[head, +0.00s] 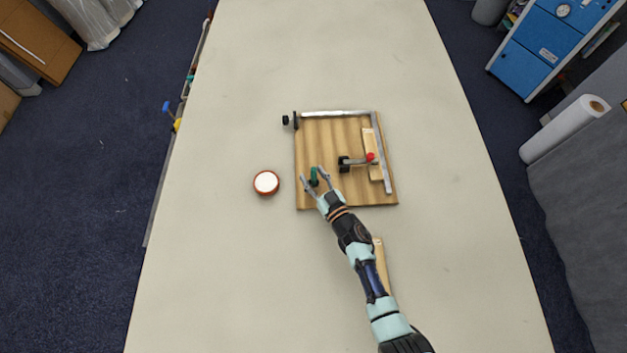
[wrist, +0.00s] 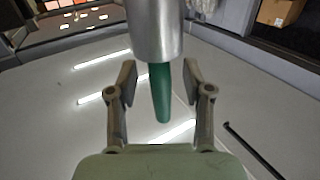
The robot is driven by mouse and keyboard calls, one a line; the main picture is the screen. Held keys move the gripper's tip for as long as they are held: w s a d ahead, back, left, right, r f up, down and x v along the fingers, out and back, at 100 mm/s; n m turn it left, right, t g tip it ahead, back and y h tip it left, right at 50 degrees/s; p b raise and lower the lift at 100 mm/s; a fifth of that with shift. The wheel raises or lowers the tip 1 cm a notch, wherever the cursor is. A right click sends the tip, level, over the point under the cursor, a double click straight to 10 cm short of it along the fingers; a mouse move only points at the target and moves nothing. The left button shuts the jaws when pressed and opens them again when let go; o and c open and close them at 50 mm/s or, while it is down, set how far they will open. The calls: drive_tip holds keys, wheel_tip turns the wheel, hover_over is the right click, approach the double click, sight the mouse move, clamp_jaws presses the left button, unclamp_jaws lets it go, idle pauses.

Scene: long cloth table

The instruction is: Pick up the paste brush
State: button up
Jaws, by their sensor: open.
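The paste brush, with a green handle (head: 313,177), is at the lower left of the wooden board (head: 325,140) in the head view. My gripper (head: 312,174) is open, with its fingers on either side of the handle. In the wrist view the green handle (wrist: 161,95) lies between the two spread fingers (wrist: 160,80), with visible gaps on both sides. A wide silver metal part (wrist: 158,30) adjoins the handle at the top of that view. The brush's bristles cannot be made out.
A round pot with a white top and reddish rim (head: 266,182) stands left of the board. The board carries metal fences (head: 335,113), a red-tipped clamp (head: 370,157) and a wooden strip (head: 368,140). Another strip (head: 381,262) lies beside my arm. The far cloth table (head: 320,50) is clear.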

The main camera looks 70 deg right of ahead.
clamp_jaws()
drive_tip(key=shift+r, duration=0.1)
wheel_tip(320, 180, up, 20)
drive_tip(key=p, duration=0.9)
drive_tip(key=shift+p, duration=0.3)
